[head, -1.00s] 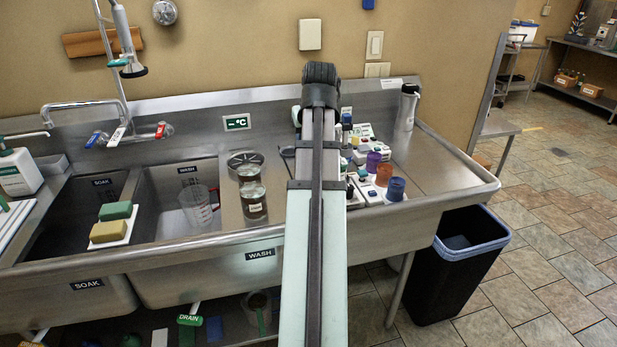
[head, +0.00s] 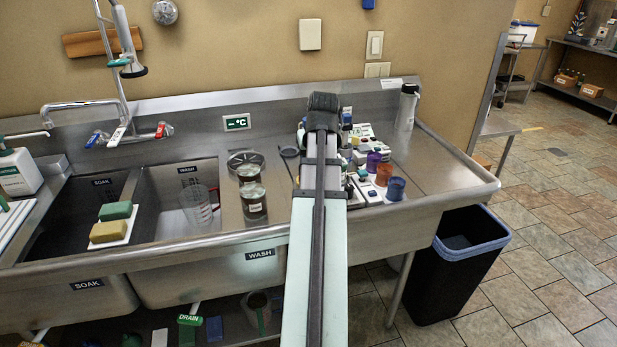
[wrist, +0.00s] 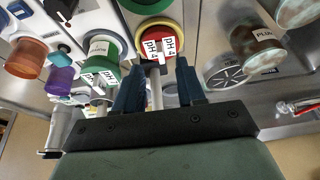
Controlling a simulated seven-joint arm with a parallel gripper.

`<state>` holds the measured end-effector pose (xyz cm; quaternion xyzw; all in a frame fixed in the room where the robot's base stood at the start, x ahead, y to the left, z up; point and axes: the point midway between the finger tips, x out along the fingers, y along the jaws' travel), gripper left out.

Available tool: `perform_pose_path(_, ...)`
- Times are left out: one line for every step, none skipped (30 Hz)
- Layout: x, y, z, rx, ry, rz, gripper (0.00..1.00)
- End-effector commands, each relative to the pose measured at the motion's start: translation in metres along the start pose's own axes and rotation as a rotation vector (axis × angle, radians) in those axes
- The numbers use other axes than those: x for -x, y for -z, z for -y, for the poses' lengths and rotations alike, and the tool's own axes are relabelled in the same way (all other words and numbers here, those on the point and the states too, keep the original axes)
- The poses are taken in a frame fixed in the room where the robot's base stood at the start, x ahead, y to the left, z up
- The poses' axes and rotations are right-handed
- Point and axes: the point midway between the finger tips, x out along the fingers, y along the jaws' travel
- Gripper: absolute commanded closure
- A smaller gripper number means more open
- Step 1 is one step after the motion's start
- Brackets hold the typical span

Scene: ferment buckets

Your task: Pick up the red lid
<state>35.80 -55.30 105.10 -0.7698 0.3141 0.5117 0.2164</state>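A round red piece (wrist: 172,44) with a yellow rim and "pH 4" labels shows at the top middle of the wrist view; it looks like the red lid. My gripper (wrist: 158,67) has its two blue fingers spread apart, with the red piece just beyond the tips. A thin pale rod (wrist: 156,90) shows between the fingers; I cannot tell whether it is far behind them. No finger visibly touches the red piece. In the head view my own arm hides the gripper and the red lid.
Green-rimmed containers (wrist: 103,47) sit beside the red piece, and orange (wrist: 27,57) and purple cups stand further left. Jars labelled PLUM (wrist: 262,48) are at the right. The sink (head: 150,240) lies left of my arm, and bare steel counter (head: 440,165) lies right.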

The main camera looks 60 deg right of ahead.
Motion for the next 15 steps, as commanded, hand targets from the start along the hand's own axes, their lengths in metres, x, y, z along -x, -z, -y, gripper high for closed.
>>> perform_pose_path(-0.002,0.0,0.0,0.0,0.0,0.0,0.61)
perform_pose_path(-0.002,0.0,0.0,0.0,0.0,0.0,0.61)
perform_pose_path(-0.003,0.0,0.0,0.0,0.0,0.0,0.61)
perform_pose_path(-0.003,0.0,0.0,0.0,0.0,0.0,0.61)
perform_pose_path(-0.004,0.0,0.0,0.0,0.0,0.0,0.61)
perform_pose_path(-0.006,0.001,0.0,0.0,0.0,0.0,0.61)
perform_pose_path(-0.007,0.001,0.0,0.0,0.0,0.001,0.61)
perform_pose_path(-0.009,0.001,0.0,0.0,0.0,0.001,0.61)
perform_pose_path(-0.012,0.001,0.0,0.0,0.0,0.001,0.61)
perform_pose_path(-0.015,0.002,0.0,0.0,0.001,0.001,0.61)
perform_pose_path(-0.018,0.002,0.001,0.0,0.001,0.002,0.61)
perform_pose_path(-0.022,0.003,0.001,0.0,0.001,0.002,0.61)
perform_pose_path(-0.026,0.003,0.001,0.0,0.001,0.002,0.61)
perform_pose_path(-0.029,0.004,0.001,0.0,0.001,0.002,0.61)
perform_pose_path(-0.034,0.004,0.001,0.001,0.001,0.002,0.61)
